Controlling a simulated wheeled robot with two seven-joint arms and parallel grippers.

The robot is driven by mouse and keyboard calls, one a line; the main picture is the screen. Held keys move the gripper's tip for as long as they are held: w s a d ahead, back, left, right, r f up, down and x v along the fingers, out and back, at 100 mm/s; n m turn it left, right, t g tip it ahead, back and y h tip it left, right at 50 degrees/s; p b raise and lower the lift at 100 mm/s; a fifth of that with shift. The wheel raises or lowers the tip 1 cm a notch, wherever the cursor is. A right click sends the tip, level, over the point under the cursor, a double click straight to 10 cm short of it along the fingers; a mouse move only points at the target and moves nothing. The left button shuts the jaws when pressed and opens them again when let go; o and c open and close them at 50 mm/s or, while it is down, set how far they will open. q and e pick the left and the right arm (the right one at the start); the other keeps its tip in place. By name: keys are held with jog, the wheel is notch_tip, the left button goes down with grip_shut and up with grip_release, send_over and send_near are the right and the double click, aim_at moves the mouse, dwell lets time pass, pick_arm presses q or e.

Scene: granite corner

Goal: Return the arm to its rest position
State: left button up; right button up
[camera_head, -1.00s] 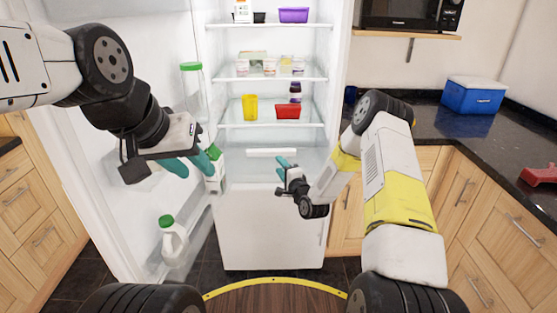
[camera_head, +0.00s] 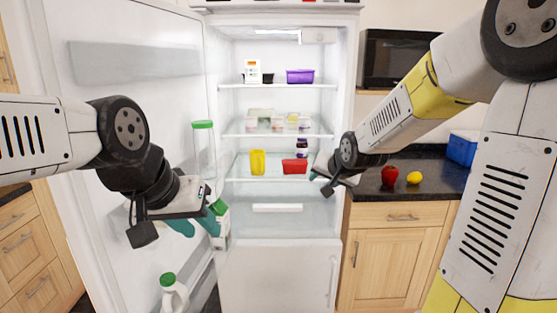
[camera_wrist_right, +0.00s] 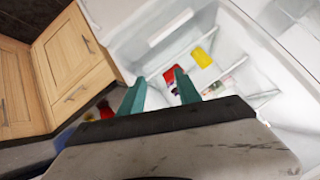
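My right arm reaches in from the right in the head view. Its gripper (camera_head: 322,182) is in front of the right side of the open fridge, near the shelf with the red container (camera_head: 294,166). In the right wrist view its two teal fingers stand apart with nothing between them, so the right gripper (camera_wrist_right: 160,78) is open and empty. My left gripper (camera_head: 199,228) is by the open fridge door, its teal fingers apart, beside a carton with a green top (camera_head: 221,222). I cannot tell whether it touches the carton.
The fridge holds a yellow cup (camera_head: 258,162), a purple tub (camera_head: 300,76) and small containers. A green-capped jar (camera_head: 203,148) and a milk jug (camera_head: 173,295) are on the door. A red apple (camera_head: 390,176), a lemon (camera_head: 414,177) and a blue cooler (camera_head: 462,149) are on the counter.

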jog(key=s+d+r+n+g, duration=0.1)
jog(key=s+n+g, duration=0.1)
jog(key=s, duration=1.1)
jog(key=s+d+r+n+g, duration=0.1)
jog(key=s+r+n+g, duration=0.1)
jog(key=s, duration=1.2)
jog(key=shift+r, duration=0.2)
